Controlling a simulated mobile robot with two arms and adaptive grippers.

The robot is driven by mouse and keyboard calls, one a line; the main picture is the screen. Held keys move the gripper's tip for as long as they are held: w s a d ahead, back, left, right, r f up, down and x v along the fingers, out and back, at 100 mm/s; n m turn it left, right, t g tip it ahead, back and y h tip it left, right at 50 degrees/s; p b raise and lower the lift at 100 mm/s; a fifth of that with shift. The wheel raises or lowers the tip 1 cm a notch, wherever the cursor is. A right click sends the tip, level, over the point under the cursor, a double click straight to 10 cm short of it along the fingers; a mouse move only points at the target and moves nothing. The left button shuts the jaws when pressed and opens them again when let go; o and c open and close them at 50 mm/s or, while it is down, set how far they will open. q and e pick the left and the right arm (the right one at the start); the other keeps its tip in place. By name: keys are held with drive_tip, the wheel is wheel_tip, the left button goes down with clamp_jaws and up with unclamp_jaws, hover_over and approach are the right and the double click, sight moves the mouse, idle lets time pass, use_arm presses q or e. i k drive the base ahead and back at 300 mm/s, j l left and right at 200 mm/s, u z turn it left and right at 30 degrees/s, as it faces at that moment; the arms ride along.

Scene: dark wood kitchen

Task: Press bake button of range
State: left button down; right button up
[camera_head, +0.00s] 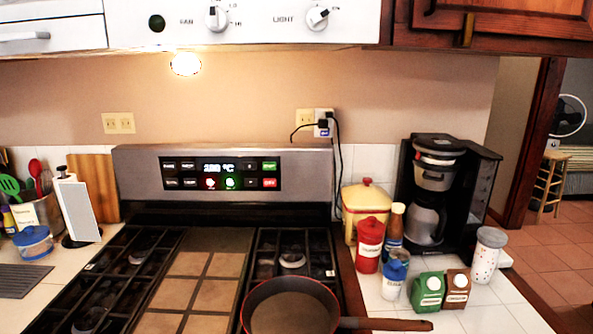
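The range (130,174) stands straight ahead against the back wall, with a steel backguard. Its black control panel (221,174) has a lit display (219,167) with digits and what looks like °C. Small buttons sit on both sides of the display in two rows. The top left button (169,166) has a white label that may read bake, but it is too small to be sure. Red and green lit buttons sit below the display and at the right end. Nothing covers the panel. Neither of my grippers shows in this view.
A dark frying pan (290,312) sits on the front right of the cooktop, its handle (385,324) reaching right over the counter. Canisters, bottles and a coffee maker (432,190) crowd the right counter. A utensil holder (40,214) and a paper towel stand (79,208) are at left.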

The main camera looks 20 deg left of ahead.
sight(167, 166)
drive_tip(key=u, duration=1.3)
